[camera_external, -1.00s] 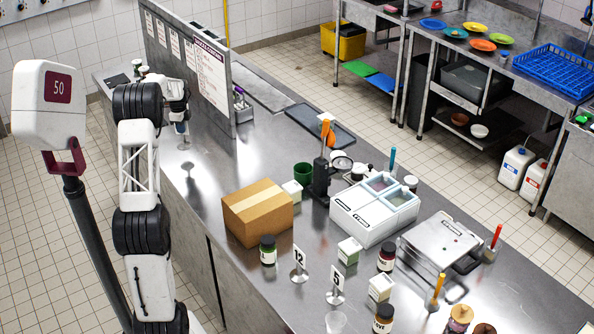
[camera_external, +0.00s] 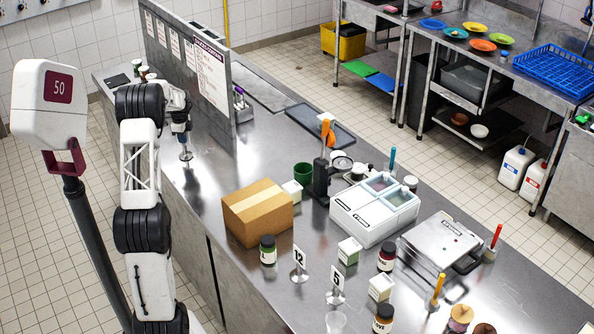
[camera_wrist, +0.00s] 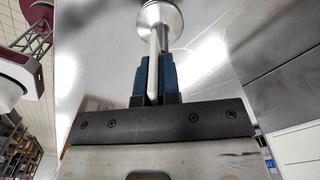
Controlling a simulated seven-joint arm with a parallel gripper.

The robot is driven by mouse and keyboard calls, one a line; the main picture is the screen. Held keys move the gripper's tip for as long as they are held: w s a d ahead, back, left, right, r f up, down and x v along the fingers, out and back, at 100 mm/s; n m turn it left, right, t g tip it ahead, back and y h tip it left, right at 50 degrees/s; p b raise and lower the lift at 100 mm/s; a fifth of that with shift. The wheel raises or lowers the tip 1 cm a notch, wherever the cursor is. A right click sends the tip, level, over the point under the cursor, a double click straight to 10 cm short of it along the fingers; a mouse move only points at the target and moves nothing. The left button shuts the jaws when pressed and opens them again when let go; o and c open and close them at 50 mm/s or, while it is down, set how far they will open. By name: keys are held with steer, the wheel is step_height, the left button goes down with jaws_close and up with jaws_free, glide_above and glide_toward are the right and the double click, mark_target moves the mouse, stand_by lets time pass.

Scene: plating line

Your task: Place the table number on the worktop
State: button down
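My gripper (camera_external: 181,128) is at the far left part of the steel worktop (camera_external: 215,160), pointing down. Its blue fingers (camera_wrist: 153,72) are shut on the thin metal stem of a table number (camera_wrist: 160,18), whose round base points away from the gripper. In the external view the base of this table number (camera_external: 186,156) is at or just above the worktop; I cannot tell whether it touches. Its number plate is hidden. Two other table numbers stand upright on the worktop, marked 12 (camera_external: 299,262) and 5 (camera_external: 337,283).
An upright panel with sheets (camera_external: 205,65) stands close to the right of my gripper. A cardboard box (camera_external: 257,212), a dark green cup (camera_external: 303,173) and a white container (camera_external: 373,212) are farther along. The worktop between my gripper and the box is clear.

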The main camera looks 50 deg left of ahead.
steer(key=shift+f, duration=0.15)
steer(key=c, duration=1.3)
jaws_free()
steer(key=shift+c, duration=0.2)
step_height(320, 180, up, 12)
steer(key=shift+r, duration=0.15)
stand_by(0.4)
